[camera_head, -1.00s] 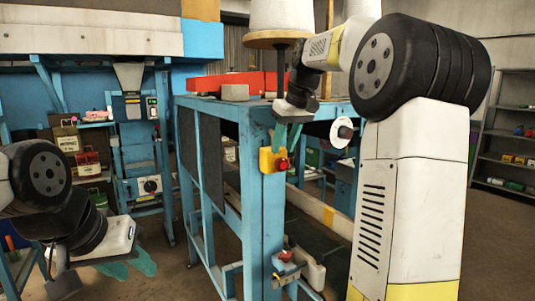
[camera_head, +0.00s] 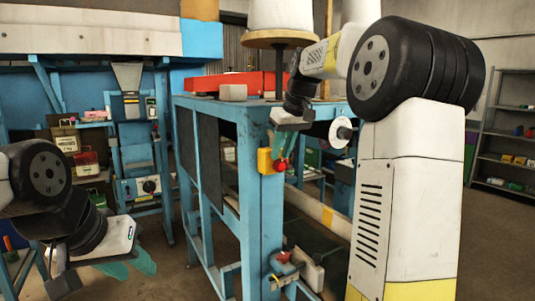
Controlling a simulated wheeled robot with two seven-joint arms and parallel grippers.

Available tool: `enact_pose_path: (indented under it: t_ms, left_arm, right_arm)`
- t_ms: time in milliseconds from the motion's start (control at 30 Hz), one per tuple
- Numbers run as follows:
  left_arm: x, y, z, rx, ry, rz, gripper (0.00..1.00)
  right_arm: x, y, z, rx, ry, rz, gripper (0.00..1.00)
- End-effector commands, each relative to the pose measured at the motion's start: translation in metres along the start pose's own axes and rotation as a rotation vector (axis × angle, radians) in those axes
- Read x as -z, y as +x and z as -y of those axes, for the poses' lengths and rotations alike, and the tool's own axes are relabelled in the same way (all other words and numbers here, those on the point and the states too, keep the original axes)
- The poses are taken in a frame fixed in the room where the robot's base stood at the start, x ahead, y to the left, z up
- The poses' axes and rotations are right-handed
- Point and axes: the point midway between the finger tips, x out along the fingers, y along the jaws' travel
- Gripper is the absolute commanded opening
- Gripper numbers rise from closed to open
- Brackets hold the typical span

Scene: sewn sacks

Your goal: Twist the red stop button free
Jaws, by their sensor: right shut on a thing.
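The red stop button (camera_head: 280,165) sits on a small yellow box (camera_head: 264,160) fixed to the blue corner post of the machine frame. My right gripper (camera_head: 286,149) reaches down to it from above, with its green fingers shut on the button. Part of the button is hidden by the fingers. My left gripper (camera_head: 142,264) hangs at the lower left, well away from the button. Its two green fingers are spread apart with nothing between them.
The blue machine frame (camera_head: 255,215) stands in the middle. A second red-topped device (camera_head: 284,257) is mounted low on the post. A white disc (camera_head: 340,132) is right of my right gripper. Shelves (camera_head: 505,140) stand at the far right.

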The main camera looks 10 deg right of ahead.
Motion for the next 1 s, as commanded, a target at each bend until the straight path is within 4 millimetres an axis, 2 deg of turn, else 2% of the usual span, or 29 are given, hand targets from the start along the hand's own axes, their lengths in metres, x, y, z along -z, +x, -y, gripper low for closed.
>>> enact_pose_path:
  t_ms: [367,767,800,967,1000]
  left_arm:
    - [0.000,0.000,0.000,0.000,0.000,0.000,0.36]
    - [0.000,0.000,0.000,0.000,0.000,0.000,0.36]
    - [0.000,0.000,0.000,0.000,0.000,0.000,0.36]
    - [0.000,0.000,0.000,0.000,0.000,0.000,0.36]
    - [0.000,0.000,0.000,0.000,0.000,0.000,0.36]
  right_arm:
    - [-0.006,0.006,-0.008,0.077,0.041,0.022,0.00]
    - [-0.003,0.006,-0.023,0.336,0.151,0.010,0.00]
    - [-0.002,0.005,-0.023,0.351,0.154,0.006,0.03]
    - [-0.002,0.005,-0.020,0.347,0.148,0.007,0.34]
    - [-0.002,0.004,-0.020,0.347,0.148,0.006,0.35]
